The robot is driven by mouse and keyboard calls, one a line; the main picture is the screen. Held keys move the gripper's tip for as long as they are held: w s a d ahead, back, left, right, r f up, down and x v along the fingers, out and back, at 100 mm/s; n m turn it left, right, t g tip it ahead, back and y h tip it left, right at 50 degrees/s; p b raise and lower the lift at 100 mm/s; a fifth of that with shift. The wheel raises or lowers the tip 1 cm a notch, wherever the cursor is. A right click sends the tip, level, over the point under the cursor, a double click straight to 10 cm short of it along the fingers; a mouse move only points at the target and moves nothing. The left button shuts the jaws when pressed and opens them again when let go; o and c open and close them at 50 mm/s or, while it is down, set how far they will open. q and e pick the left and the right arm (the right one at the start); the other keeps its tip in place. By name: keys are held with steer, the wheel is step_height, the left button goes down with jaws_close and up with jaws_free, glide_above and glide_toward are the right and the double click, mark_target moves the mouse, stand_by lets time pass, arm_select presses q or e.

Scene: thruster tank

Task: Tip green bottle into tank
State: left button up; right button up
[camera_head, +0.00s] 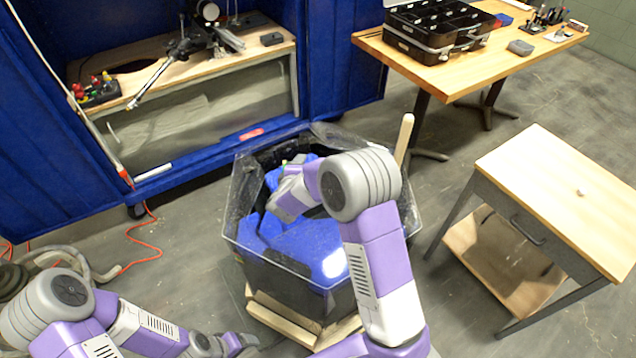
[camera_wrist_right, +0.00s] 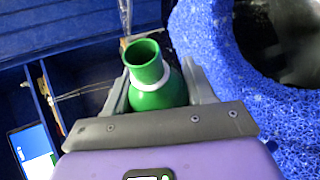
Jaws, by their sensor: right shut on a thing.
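The green bottle (camera_wrist_right: 146,68) shows in the right wrist view, with a pale ring round its neck and its open mouth at the top of the picture. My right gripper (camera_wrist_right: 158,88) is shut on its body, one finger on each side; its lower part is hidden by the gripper. In the head view the tank (camera_head: 236,205) is a dark, clear-rimmed tub with blue material inside. My right gripper (camera_head: 287,180) is over the tank's far left part there; the bottle is hard to make out. My left gripper (camera_head: 232,345) is low at the bottom edge, its fingers unclear.
A blue enclosure with a wooden shelf (camera_head: 265,48) stands behind the tank. A wooden cart (camera_head: 560,180) is at the right, and a table (camera_head: 445,75) with black organisers is behind. Rough blue material (camera_wrist_right: 220,70) surrounds a dark opening in the wrist view. Hoses lie at left.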

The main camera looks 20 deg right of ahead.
steer(key=shift+r+m+t+y, duration=0.3)
steer(key=shift+r+m+t, duration=0.4)
steer(key=shift+m, duration=0.1)
stand_by(2.9)
steer(key=shift+r+m+t, duration=0.3)
steer(key=shift+r+m, duration=0.1)
steer(key=shift+r, duration=0.45)
stand_by(1.4)
step_height(320, 180, down, 3)
steer(key=shift+w+a+n+g, duration=0.1)
steer(key=shift+n+g, duration=0.7)
steer(key=shift+n, duration=0.3)
steer(key=shift+f+n+g+h, duration=0.4)
steer(key=shift+g+h, duration=0.1)
